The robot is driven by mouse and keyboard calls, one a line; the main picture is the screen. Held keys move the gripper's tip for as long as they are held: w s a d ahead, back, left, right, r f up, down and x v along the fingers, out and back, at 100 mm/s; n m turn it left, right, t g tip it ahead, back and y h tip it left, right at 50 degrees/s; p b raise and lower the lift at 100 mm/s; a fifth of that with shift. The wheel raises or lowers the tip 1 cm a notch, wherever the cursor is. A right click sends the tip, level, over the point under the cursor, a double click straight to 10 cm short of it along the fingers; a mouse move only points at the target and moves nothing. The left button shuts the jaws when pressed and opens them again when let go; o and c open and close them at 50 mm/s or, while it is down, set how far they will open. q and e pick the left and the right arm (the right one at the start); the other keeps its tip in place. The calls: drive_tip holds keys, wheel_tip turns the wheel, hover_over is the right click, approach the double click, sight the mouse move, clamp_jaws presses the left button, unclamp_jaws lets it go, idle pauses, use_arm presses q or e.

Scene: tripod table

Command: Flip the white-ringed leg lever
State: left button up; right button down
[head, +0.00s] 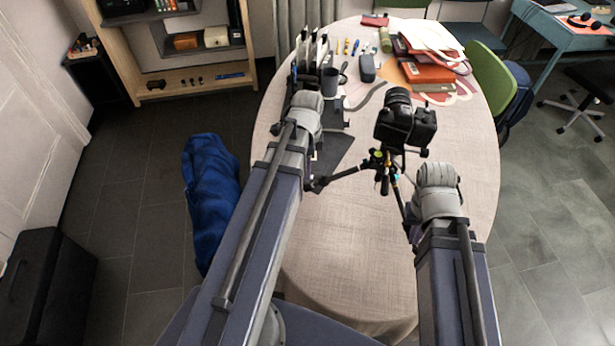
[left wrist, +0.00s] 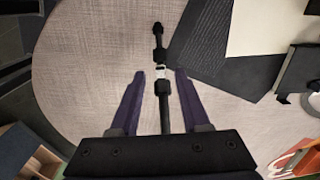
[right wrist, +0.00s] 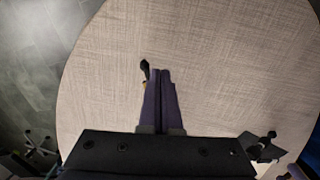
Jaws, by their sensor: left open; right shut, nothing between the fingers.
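A black tripod (head: 381,162) with a camera (head: 404,124) on top stands on the round table (head: 330,240). In the left wrist view one black leg (left wrist: 158,38) runs up the middle, with a white ring (left wrist: 160,72) at its joint. My left gripper (left wrist: 160,76) is open, one finger on each side of this leg and apart from it. The lever itself is too small to make out. My right gripper (right wrist: 161,71) is shut and empty, close beside another dark leg (right wrist: 145,68) with an orange spot. Whether they touch I cannot tell.
A dark flat mat (head: 332,153) lies left of the tripod. A grey mug (head: 329,80), a red pouch (head: 425,72), papers and pens crowd the far side of the table. The near part of the table is bare. A green chair (head: 490,75) stands at the right.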

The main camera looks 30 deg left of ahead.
use_arm(q)
wheel_tip(320, 180, down, 2)
drive_tip(key=shift+f+b, duration=0.2)
drive_tip(key=shift+b, duration=0.5)
drive_tip(key=shift+r, duration=0.1)
clamp_jaws()
